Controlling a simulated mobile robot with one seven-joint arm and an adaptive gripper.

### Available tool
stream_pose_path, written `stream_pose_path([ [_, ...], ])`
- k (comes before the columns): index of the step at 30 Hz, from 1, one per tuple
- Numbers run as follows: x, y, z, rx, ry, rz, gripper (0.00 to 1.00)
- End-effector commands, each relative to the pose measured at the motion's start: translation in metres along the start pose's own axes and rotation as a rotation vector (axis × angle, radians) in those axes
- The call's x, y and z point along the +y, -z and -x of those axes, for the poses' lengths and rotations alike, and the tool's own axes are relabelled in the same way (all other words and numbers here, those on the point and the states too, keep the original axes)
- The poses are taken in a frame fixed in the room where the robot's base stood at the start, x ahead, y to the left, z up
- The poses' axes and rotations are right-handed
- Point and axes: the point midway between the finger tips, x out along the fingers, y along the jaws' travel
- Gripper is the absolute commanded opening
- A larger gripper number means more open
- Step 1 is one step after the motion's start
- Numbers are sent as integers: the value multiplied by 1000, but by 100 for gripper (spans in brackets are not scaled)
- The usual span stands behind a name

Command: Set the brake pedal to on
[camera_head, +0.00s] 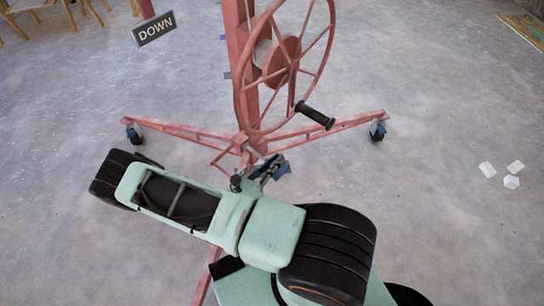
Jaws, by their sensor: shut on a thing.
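My gripper (264,172) is low at the foot of the red mast, at the end of my pale green arm. It is small and partly hidden by my own arm. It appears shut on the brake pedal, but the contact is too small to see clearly. Thin red bars (228,158) at the mast foot, beside my gripper, look like part of the pedal linkage. I cannot tell whether the pedal is on or off.
The red lift stands on splayed legs (335,126) with casters. A spoked handwheel (290,60) with a black crank handle (315,116) is above my gripper. A DOWN sign (154,29) is upper left. White blocks (511,181) lie right on otherwise open floor.

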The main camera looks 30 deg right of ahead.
Motion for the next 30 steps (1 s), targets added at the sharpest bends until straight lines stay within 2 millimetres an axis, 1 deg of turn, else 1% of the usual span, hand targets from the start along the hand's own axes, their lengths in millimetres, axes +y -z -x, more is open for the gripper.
stream_pose_path([
  [1,-2,13,-2,-1,10,-29,0],
  [3,0,21,-2,-1,11,-89,0],
  [12,11,47,-2,-3,15,-289,0],
  [21,16,58,-3,-3,19,-384,0],
  [30,17,60,-3,0,19,-398,0],
])
